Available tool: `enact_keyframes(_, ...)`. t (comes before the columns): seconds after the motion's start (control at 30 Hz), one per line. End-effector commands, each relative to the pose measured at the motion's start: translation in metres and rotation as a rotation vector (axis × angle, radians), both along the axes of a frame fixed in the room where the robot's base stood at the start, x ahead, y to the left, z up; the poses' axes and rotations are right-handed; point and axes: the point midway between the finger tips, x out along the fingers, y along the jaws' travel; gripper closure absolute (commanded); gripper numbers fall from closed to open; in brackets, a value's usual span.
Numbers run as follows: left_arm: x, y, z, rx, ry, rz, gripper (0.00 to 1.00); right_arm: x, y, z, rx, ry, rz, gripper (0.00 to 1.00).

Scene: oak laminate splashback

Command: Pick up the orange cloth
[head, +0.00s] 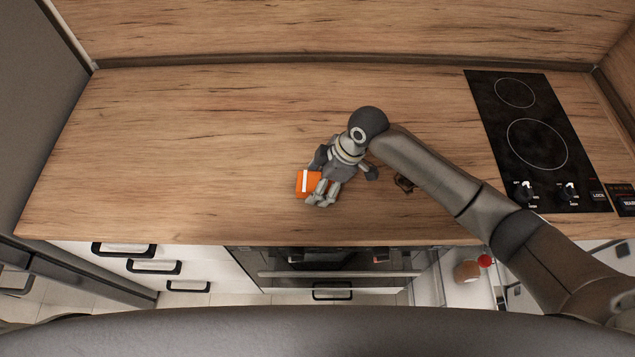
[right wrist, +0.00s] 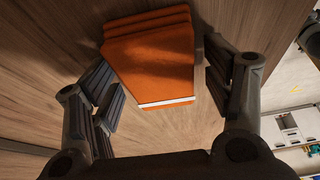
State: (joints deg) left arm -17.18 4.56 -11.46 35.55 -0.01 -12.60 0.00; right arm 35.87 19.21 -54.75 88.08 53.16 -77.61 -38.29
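The orange cloth (head: 304,184) is folded and has a white stripe. It lies on the wooden counter (head: 180,150), near the front edge at the middle. My right gripper (head: 322,202) is just to the right of the cloth in the head view, pointing down at the counter. In the right wrist view the cloth (right wrist: 155,65) sits between the two open fingers (right wrist: 165,95), with gaps on both sides, the right one narrower. The fingers do not appear to grip it. My left gripper is not in view.
A small dark brown object (head: 404,183) lies on the counter right of the gripper, partly beside my arm. A black cooktop (head: 535,140) is at the right. A bottle with a red cap (head: 468,271) stands below the counter. The counter's left half is clear.

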Motion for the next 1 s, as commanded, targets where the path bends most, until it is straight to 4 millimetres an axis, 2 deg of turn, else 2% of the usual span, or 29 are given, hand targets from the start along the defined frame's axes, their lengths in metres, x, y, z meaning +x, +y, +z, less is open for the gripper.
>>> enact_keyframes(0.03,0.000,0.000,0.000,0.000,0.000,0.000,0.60,0.000,0.000,0.000,0.000,0.000,0.000,0.39)
enact_keyframes(0.27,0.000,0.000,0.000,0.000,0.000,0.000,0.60,0.000,0.000,0.000,-0.001,0.000,0.000,0.68)
enact_keyframes(0.57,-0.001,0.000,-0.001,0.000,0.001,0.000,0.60,0.000,-0.001,0.000,-0.002,0.001,0.000,0.69)
enact_keyframes(0.73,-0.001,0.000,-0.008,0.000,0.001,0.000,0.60,0.001,0.000,0.010,0.000,-0.003,0.000,0.69)
enact_keyframes(0.87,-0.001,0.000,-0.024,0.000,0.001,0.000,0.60,0.002,0.001,0.031,0.003,-0.008,0.003,0.69)
enact_keyframes(1.0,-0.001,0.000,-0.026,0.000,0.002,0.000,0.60,-0.020,0.000,0.058,0.003,-0.005,0.003,0.69)
